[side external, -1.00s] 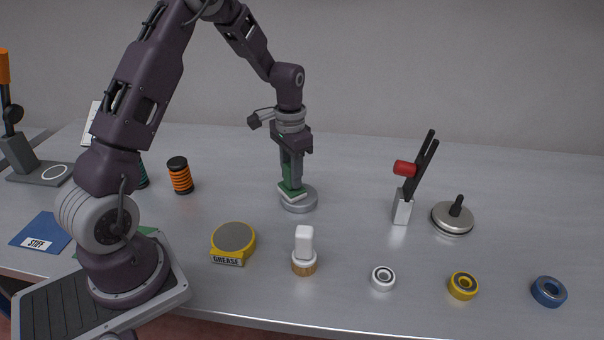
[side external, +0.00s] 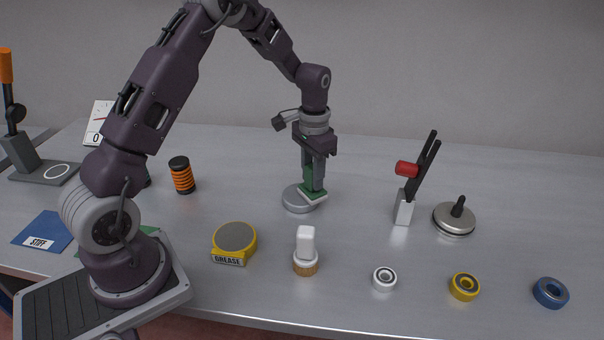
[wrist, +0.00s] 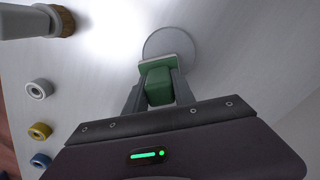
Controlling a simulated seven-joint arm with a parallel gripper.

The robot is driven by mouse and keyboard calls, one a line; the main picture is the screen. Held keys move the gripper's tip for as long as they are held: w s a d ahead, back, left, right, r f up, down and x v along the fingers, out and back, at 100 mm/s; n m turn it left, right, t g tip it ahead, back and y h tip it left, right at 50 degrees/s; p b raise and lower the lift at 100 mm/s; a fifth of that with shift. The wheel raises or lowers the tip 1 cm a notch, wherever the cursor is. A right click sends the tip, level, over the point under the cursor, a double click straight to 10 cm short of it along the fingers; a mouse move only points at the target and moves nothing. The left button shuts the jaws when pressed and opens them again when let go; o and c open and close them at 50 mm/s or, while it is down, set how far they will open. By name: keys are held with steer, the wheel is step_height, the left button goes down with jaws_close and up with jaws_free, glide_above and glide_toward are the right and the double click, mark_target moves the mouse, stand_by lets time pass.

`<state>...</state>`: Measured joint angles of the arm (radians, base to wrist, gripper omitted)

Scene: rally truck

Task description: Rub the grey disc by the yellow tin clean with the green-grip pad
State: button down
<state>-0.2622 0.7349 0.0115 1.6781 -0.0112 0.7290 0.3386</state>
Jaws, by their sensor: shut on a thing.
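The grey disc (side external: 294,199) lies flat on the table behind and to the right of the yellow grease tin (side external: 234,240). My gripper (side external: 313,184) points down and is shut on the green grip of the pad (side external: 313,195). The pad's pale underside rests on or just over the right part of the disc. In the wrist view the green grip (wrist: 158,85) sits between my fingers, and the disc (wrist: 170,40) shows beyond the pad. No clear dirt mark can be made out on the disc; the pad hides part of it.
A white-headed brush (side external: 306,252) stands in front of the disc. A red-handled clamp (side external: 404,205) and a silver knobbed lid (side external: 454,218) are to the right. White, yellow and blue rings (side external: 550,292) lie along the front. An orange-black spring (side external: 182,176) stands left. Table around the disc is clear.

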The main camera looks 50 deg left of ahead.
steer(key=shift+w+d, duration=0.3)
steer(key=shift+d, duration=0.05)
steer(key=shift+w+r, duration=0.1)
steer(key=shift+r, duration=4.05)
